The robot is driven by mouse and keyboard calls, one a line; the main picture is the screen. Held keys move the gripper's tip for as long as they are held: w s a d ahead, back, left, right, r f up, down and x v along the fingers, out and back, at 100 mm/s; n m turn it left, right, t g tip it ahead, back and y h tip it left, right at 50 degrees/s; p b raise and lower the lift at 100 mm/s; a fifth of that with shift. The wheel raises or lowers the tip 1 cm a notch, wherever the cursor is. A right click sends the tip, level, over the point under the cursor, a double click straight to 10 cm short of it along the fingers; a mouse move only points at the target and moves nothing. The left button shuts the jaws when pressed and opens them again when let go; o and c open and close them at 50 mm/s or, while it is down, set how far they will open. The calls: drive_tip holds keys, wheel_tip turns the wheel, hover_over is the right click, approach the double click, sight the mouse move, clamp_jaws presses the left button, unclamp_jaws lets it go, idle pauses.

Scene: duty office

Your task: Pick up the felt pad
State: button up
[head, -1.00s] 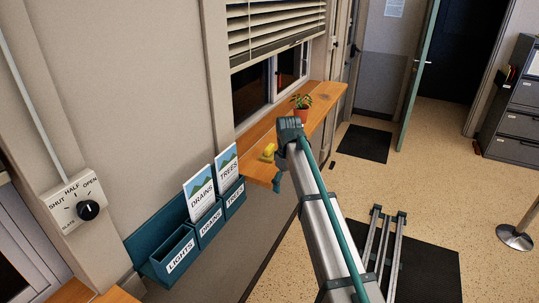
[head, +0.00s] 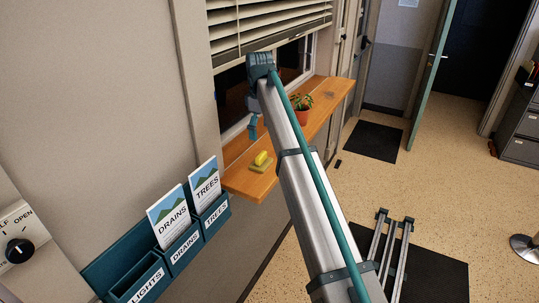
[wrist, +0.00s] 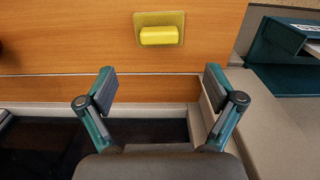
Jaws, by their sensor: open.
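The felt pad is a flat, olive-yellow square (head: 257,169) on the near end of the wooden shelf. A bright yellow block (head: 262,157) lies on top of it and hides its middle. In the wrist view the pad (wrist: 160,18) is at the top centre, with the block (wrist: 158,36) covering much of it. My gripper (head: 253,128) is above the shelf by the window, apart from the pad. In the wrist view my gripper (wrist: 159,82) is open and empty, its two fingers spread below the pad in the picture.
The wooden shelf (head: 232,180) runs under the window. A potted plant (head: 302,110) stands further along it. Teal leaflet holders (head: 185,248) hang on the wall at the near left. The shelf around the pad looks clear.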

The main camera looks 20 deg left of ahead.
drive_tip(key=p, duration=0.1)
hover_over(261, 154)
wheel_tip(261, 154, down, 5)
drive_tip(key=shift+s+d+r, duration=0.1)
drive_tip(key=shift+f+p, duration=1.4)
drive_tip(key=shift+f, duration=1.55)
drive_tip(key=c, duration=1.2)
drive_tip(key=shift+c, duration=0.2)
drive_tip(key=shift+r, duration=0.2)
drive_tip(key=shift+r, duration=0.55)
drive_tip(key=s+d+r+b, duration=0.5)
drive_tip(key=s+d+r, duration=0.2)
drive_tip(key=s+r, duration=0.4)
drive_tip(key=shift+s+d+r, duration=0.3)
drive_tip(key=shift+d+r, duration=0.05)
drive_tip(key=shift+d, duration=0.05)
